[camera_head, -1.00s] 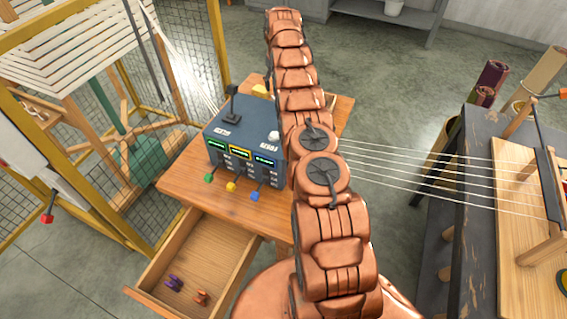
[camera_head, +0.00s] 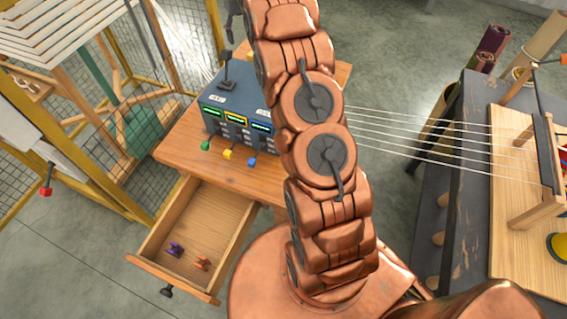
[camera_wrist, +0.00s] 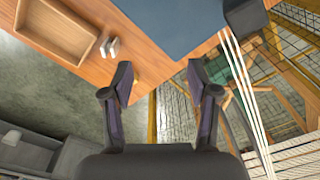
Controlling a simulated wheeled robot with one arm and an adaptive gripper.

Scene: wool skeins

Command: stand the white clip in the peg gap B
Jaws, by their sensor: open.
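My gripper (camera_wrist: 160,76) is open and empty in the wrist view, its two dark fingers spread above the wooden table (camera_wrist: 150,62). Two small pale upright pieces (camera_wrist: 111,47) stand close together on the table beside a shallow wooden tray (camera_wrist: 62,28); I cannot tell whether either is the white clip. In the head view, a purple clip-like piece (camera_head: 175,249) and an orange one (camera_head: 202,262) lie in the open drawer (camera_head: 230,212). I cannot make out peg gap B. My arm covers part of the table.
A blue-grey control box (camera_head: 225,105) with several small levers stands on the table. A yellow-framed mesh cage (camera_head: 165,50) is at left. White yarn strands (camera_head: 420,143) run right to a wooden frame on a dark bench (camera_head: 475,165). Grey floor lies between.

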